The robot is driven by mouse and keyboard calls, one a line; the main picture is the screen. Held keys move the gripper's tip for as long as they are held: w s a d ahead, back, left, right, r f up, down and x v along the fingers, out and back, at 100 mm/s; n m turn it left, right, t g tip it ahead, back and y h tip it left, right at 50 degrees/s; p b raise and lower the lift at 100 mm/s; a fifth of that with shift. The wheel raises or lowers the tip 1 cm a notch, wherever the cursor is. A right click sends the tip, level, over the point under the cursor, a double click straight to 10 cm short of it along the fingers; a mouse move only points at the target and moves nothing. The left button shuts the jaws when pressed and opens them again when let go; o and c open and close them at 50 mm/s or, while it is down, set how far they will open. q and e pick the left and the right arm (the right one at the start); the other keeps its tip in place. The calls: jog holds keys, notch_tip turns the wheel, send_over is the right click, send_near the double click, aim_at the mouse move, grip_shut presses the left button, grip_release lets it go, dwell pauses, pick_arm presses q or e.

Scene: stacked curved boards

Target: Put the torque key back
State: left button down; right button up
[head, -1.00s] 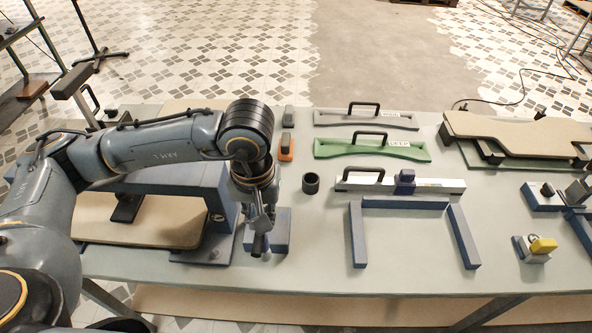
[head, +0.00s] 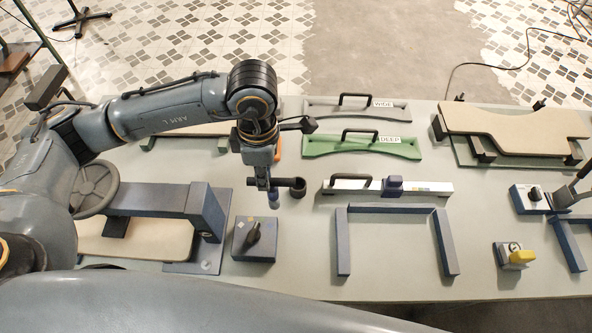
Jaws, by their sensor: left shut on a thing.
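My left gripper (head: 266,182) points down over the middle-left of the table. It is shut on what looks like the torque key (head: 273,201), a small piece with a blue lower end and a dark part reaching right. My right gripper is not in view.
A blue press-like frame (head: 205,210) stands left of the gripper. A grey WIDE template (head: 320,111), a green DEEP template (head: 322,148) and a silver bar (head: 430,188) lie to the right. A blue three-sided frame (head: 344,250) lies nearer. My grey body part fills the bottom edge.

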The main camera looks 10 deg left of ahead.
pick_arm(q)
jog(key=w+d+f+b, duration=0.1)
jog(key=w+f+b, duration=0.1)
jog(key=w+f, duration=0.1)
jog(key=w+d+f+b, duration=0.1)
jog(key=w+f+b, duration=0.1)
jog(key=f, duration=0.3)
jog(key=w+d+f+b, duration=0.1)
jog(key=w+f, duration=0.3)
jog(key=w, duration=0.1)
jog(key=shift+b, duration=0.4)
jog(key=c, duration=1.3)
grip_release()
jog(key=shift+w+f, duration=0.15)
jog(key=shift+f, duration=0.05)
jog(key=shift+w+d+f, duration=0.1)
jog(key=shift+w+f, duration=0.05)
jog(key=shift+w, duration=0.15)
notch_tip(320, 180, up, 13)
jog(key=b, duration=0.4)
jog(key=shift+w+f+b, duration=0.15)
jog(key=shift+w+b, duration=0.15)
jog(key=shift+w, duration=0.1)
